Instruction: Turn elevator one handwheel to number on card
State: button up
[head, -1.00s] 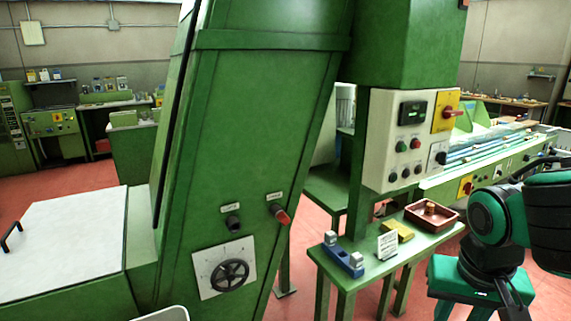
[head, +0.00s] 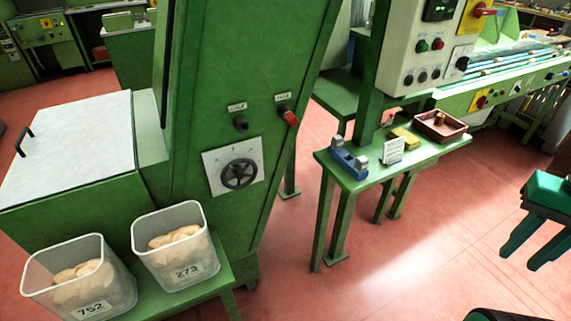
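The black handwheel (head: 239,174) sits on a white dial plate (head: 212,180) low on the front of the green slanted elevator housing (head: 240,75). Marks on the plate are too small to read. A small white card (head: 392,151) stands upright on the green side table (head: 345,178); its writing is not legible here. My gripper (head: 521,258) is at the right edge, pointing down, with its two green fingers apart and nothing between them. It is well to the right of the handwheel and the card, touching neither.
A black knob (head: 240,123) and red button (head: 290,117) sit above the handwheel. Clear bins labelled 752 (head: 110,290) and 273 (head: 190,277) stand at lower left. The table holds a blue tool (head: 347,160) and brown tray (head: 440,130). Red floor before it is clear.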

aim_at(239, 174)
jog(key=z, duration=1.75)
jog(key=k, duration=1.55)
jog(key=u, duration=0.6)
jog(key=i, duration=0.85)
jog(key=u, duration=0.45)
